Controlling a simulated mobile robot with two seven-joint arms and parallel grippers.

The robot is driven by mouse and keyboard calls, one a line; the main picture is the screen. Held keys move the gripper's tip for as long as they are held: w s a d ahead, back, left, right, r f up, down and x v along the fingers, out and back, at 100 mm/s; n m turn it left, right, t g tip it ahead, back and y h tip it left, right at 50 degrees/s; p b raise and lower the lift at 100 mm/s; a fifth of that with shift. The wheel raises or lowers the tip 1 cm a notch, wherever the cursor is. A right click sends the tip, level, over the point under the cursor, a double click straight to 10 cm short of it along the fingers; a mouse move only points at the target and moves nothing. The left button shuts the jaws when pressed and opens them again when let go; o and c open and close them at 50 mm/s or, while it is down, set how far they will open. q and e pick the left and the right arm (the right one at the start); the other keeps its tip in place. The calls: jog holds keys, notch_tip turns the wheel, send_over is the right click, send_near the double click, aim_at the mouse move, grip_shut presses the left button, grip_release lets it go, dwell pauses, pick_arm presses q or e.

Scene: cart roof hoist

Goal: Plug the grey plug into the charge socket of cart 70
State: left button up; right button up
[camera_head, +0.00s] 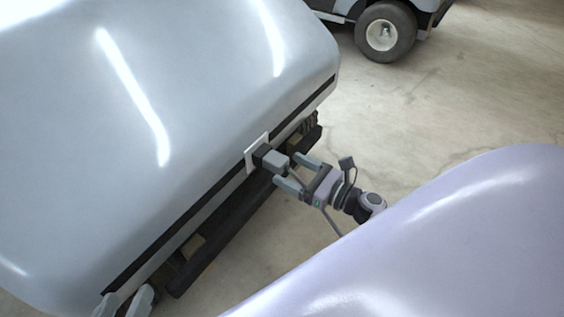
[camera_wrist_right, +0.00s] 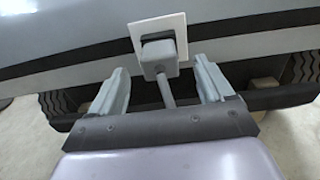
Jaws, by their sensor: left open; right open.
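The grey plug (camera_head: 275,161) sits at the charge socket (camera_head: 257,152), a white square plate with a dark middle on the cart's side. In the right wrist view the plug (camera_wrist_right: 159,56) is against the socket plate (camera_wrist_right: 178,24), with its grey cable (camera_wrist_right: 167,93) trailing back between my fingers. My right gripper (camera_head: 298,172) is open, its fingers apart on either side of the cable and just behind the plug, not touching it; it also shows in the right wrist view (camera_wrist_right: 166,86). My left gripper (camera_head: 124,303) is open at the bottom left edge, partly cut off.
The silvery cart body (camera_head: 200,80) fills the left, with a dark bumper (camera_head: 225,242) along its lower edge. Another cart's wheel (camera_head: 386,32) stands at the top right. The concrete floor (camera_head: 450,100) between is clear.

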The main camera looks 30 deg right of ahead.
jog(key=shift+v, duration=1.15)
